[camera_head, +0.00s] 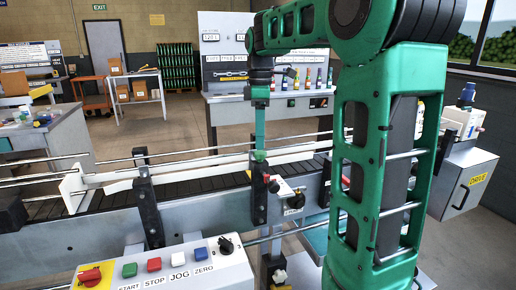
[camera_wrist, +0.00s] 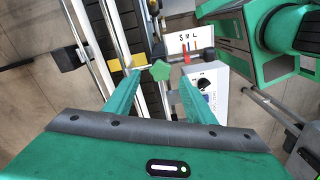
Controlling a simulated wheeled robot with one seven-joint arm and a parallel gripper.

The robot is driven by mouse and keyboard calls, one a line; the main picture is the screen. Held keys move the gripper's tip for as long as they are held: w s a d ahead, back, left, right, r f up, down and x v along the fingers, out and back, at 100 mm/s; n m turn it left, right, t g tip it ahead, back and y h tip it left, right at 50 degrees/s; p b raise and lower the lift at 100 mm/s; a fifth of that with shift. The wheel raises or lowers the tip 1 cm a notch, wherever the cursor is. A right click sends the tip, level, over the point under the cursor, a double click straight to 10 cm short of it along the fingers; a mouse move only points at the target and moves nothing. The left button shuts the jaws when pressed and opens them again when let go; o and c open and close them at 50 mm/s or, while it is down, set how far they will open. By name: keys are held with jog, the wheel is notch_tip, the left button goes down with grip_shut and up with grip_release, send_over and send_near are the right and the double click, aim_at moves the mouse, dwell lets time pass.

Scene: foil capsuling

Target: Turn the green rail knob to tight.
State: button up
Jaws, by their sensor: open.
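The green star-shaped rail knob (camera_wrist: 159,70) shows in the wrist view, beyond and between the two green fingertips. It also shows as a small green spot in the head view (camera_head: 259,156), on top of a dark post at the conveyor's near rail. My gripper (camera_wrist: 159,77) is open, with a finger on each side of the knob and a visible gap to both. In the head view my gripper (camera_head: 260,138) points down just above the knob. Whether the fingertips reach down to the knob's height is hard to tell.
A white S M L plate (camera_wrist: 188,41) with a red pointer is right of the knob. Conveyor guide rails (camera_head: 200,167) run past it. A control box (camera_head: 165,265) with coloured buttons stands in front. A grey DRIVE box (camera_head: 462,182) is at the right.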

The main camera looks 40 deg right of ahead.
aim_at(260, 152)
jog(key=shift+f, duration=2.05)
